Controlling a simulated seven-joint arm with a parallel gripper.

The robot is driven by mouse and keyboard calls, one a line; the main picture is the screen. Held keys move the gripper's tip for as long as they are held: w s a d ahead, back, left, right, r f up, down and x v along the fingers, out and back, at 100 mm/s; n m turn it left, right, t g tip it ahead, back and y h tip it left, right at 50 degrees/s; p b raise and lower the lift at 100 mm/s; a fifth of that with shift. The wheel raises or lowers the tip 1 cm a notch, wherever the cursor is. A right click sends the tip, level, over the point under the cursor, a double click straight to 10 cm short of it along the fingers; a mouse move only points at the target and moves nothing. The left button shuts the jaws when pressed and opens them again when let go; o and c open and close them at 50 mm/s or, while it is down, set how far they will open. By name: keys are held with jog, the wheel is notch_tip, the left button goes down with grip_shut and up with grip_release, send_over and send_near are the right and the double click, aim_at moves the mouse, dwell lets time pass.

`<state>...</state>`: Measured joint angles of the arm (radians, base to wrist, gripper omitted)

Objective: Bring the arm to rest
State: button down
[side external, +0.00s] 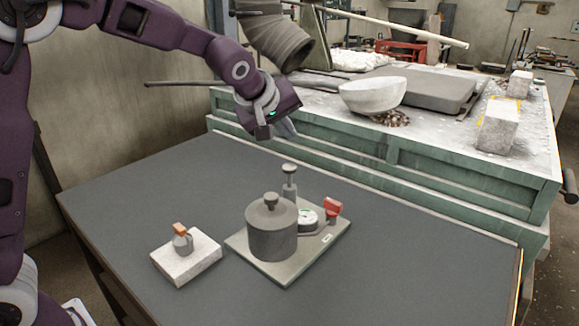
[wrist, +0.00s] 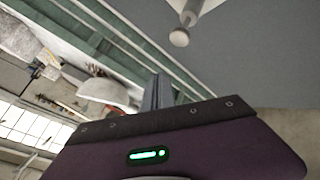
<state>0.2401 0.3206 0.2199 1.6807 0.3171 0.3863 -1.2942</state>
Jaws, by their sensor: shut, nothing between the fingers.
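My gripper (side external: 284,129) is shut and empty, raised above the far side of the dark table (side external: 130,205) in the side external view. In the wrist view its narrow grey fingers (wrist: 157,92) stand together. Below and in front of it, a grey lidded pot (side external: 271,232) stands upright on a flat base plate (side external: 287,273). A post with a round knob (side external: 289,180) stands behind the pot; a knobbed post (wrist: 180,36) also shows in the wrist view. The gripper is apart from all of these.
A round dial (side external: 308,217) and red part (side external: 332,206) are on the plate. Behind is a green workbench (side external: 430,172) with a white bowl (side external: 372,94). The table's left side is clear.

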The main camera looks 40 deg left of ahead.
dwell(0.3)
jog(key=s+d+f+m+g+h, duration=0.1)
jog(key=s+m, duration=1)
jog(key=s, duration=2.6)
jog(key=shift+s+f+g+h, duration=0.3)
jog(key=shift+g+h, duration=0.2)
jog(key=shift+g, duration=0.7)
jog(key=shift+w, duration=0.1)
jog(key=w+a+r+n+t+y, duration=0.1)
jog(key=w+r+n, duration=0.2)
jog(key=w, duration=0.6)
jog(key=w+a+r+n+t, duration=0.1)
jog(key=w+r+n, duration=0.25)
jog(key=w, duration=0.65)
jog(key=w+d+f+n+t, duration=0.1)
jog(key=w+n, duration=0.3)
jog(key=w, duration=1.4)
jog(key=shift+w+y, duration=0.25)
jog(key=shift+y, duration=0.15)
